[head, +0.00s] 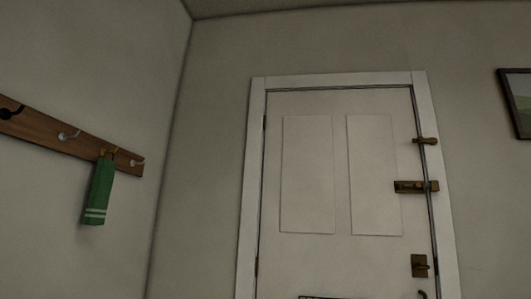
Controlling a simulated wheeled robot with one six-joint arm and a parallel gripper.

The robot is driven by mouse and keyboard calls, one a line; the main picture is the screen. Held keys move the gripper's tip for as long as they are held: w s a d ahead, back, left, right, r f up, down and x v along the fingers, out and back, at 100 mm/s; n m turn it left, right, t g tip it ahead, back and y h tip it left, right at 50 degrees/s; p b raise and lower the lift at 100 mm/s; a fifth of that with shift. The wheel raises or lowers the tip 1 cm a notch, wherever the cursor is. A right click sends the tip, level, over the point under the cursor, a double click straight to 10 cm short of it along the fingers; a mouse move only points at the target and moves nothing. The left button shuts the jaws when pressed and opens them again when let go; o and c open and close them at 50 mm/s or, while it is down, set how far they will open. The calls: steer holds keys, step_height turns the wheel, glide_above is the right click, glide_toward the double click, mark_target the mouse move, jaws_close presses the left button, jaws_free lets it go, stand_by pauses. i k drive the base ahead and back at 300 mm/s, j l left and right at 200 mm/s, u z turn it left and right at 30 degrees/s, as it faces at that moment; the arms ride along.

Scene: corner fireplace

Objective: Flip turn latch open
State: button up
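A small brass turn latch (425,141) sits high on the right edge of a white panelled door (340,262). Its bar lies about level and reaches across the gap between door and frame. Below it is a brass slide bolt (415,187), also across the gap. Lower still is a brass plate with a small turn piece (419,265). Part of a dark handle (422,294) shows at the bottom edge. The door looks shut in its white frame (258,180). My gripper is not in view.
A wooden hook rail (70,140) with a green towel (99,190) hangs on the left wall. A framed picture (517,103) hangs right of the door. A dark-edged item (330,297) shows low on the door. The floor is out of view.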

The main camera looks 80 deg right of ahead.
mark_target(420, 139)
steer(key=z, duration=3.5)
